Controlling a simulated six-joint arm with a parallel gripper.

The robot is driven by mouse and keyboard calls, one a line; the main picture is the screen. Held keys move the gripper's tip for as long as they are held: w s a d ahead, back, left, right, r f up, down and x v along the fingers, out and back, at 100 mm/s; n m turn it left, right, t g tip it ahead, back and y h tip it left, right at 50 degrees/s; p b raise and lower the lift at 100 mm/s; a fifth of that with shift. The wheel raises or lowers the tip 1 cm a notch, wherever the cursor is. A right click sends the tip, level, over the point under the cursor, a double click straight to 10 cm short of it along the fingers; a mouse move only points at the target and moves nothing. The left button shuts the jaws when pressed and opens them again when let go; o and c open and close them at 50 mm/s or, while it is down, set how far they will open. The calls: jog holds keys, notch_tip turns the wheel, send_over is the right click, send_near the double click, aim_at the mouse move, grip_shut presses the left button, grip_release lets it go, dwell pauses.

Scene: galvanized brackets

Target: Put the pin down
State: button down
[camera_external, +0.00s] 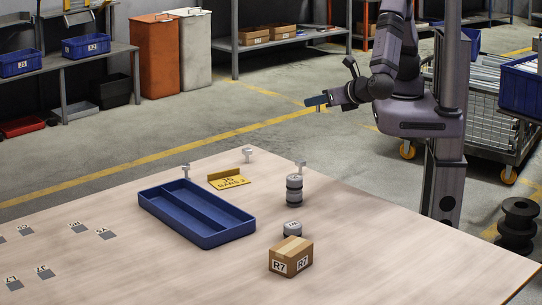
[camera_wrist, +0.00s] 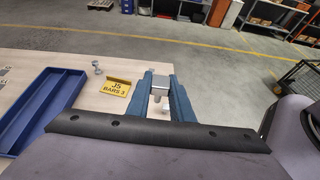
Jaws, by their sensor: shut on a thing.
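My gripper (camera_external: 318,102) is shut on a grey metal pin with a wide block-like head (camera_wrist: 158,88). In the external view it is raised, beyond the table's far right edge as seen there. The held pin shows as a small grey piece (camera_external: 318,109) below the fingers. In the wrist view the blue fingers (camera_wrist: 160,94) flank the pin, and its lower end is partly hidden. Similar grey pieces stand on the table at the tray's far end (camera_external: 186,170), behind the yellow sign (camera_external: 248,155) and behind the stacked cylinders (camera_external: 301,167).
A blue two-compartment tray (camera_external: 150,205) looks empty. A yellow sign reading J5 BARS 3 (camera_external: 230,181) stands beside it. Stacked grey cylinders (camera_external: 294,188), a single cylinder (camera_external: 292,229) and an R7 cardboard box (camera_external: 291,256) stand right of the tray. Grey label plates (camera_external: 107,234) lie left.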

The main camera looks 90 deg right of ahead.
jog(key=w+a+f+n+t+y+b, duration=0.2)
jog(key=w+a+f, duration=0.35)
jog(key=w, duration=0.25)
notch_tip(320, 180, up, 5)
jog(key=n+y+b, duration=0.9)
jog(key=n+y, duration=0.4)
jog(key=y, duration=0.2)
send_over(193, 211)
jog(key=w+d+n+g+y+b, duration=0.1)
jog(key=w+d+n+y+b, duration=0.1)
jog(key=n+y, duration=0.15)
jog(key=shift+h, duration=0.45)
jog(key=shift+s+a+f+b, duration=0.15)
jog(key=shift+f+b, duration=0.1)
jog(key=shift+f, duration=3.1)
jog(key=shift+s+d+f+b, duration=0.1)
jog(key=shift+f+b, duration=0.15)
jog(key=shift+f, duration=3.05)
jog(key=shift+s+a+f+b, duration=0.15)
jog(key=shift+f+b, duration=0.1)
jog(key=shift+f, duration=3.1)
jog(key=shift+f+b, duration=0.25)
jog(key=shift+b, duration=0.05)
